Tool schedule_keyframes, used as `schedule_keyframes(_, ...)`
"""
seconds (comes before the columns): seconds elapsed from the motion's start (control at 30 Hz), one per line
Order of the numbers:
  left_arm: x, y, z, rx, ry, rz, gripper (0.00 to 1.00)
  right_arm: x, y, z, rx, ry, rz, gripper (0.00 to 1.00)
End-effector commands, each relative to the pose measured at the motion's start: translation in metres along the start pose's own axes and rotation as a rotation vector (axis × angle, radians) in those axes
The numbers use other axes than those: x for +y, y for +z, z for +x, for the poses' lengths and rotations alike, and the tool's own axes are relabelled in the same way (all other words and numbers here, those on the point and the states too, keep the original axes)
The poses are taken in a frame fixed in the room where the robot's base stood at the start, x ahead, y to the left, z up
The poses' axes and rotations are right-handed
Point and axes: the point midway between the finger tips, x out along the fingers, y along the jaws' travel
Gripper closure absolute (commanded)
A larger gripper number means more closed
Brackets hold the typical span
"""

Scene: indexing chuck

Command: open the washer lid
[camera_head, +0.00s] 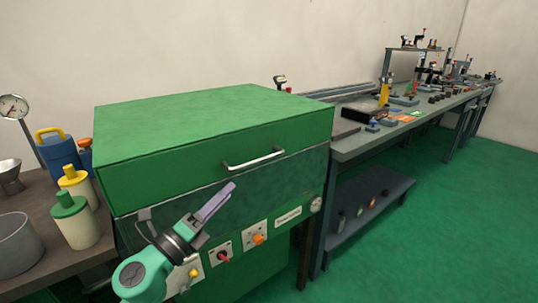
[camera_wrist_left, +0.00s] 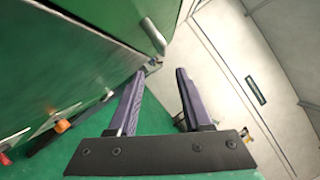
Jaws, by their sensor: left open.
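The green washer (camera_head: 230,215) stands in the middle of the head view. Its green lid (camera_head: 215,118) is down, with a seam between it and the darker front panel. A silver bar handle (camera_head: 253,160) sits on the lid's front face; what looks like this handle shows near the top of the left wrist view (camera_wrist_left: 153,37). My left gripper (camera_head: 229,189) is in front of the panel, below and left of the handle. Its purple fingers (camera_wrist_left: 160,73) are apart with nothing between them, and it does not touch the handle. My right gripper is not in view.
Control knobs (camera_head: 223,255) line the washer's lower front, close to my left wrist. A brown table (camera_head: 40,255) at left holds bottles, a grey pot and a gauge. A long workbench (camera_head: 350,145) with many small parts runs to the right. Green floor (camera_head: 440,240) is open there.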

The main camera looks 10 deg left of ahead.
Motion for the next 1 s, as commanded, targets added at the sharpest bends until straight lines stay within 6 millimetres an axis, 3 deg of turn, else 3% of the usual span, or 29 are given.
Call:
schedule_keyframes(0.27,-0.006,0.004,0.062,-0.003,-0.003,-0.001,0.50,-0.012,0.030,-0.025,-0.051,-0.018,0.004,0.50)
schedule_keyframes(0.5,-0.002,0.002,0.121,-0.003,-0.001,-0.004,0.50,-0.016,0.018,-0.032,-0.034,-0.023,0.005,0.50)
schedule_keyframes(0.7,-0.001,0.001,0.141,-0.001,0.000,-0.004,0.50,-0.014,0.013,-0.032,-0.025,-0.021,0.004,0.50)
schedule_keyframes(0.9,0.000,0.000,0.141,-0.001,0.001,-0.003,0.50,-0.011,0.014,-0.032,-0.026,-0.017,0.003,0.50)
schedule_keyframes(0.93,0.000,0.000,0.141,-0.001,0.001,-0.003,0.54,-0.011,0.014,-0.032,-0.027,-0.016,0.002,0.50)
schedule_keyframes(1.0,0.000,0.000,0.141,-0.001,0.001,-0.003,0.81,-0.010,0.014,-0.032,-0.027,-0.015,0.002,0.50)
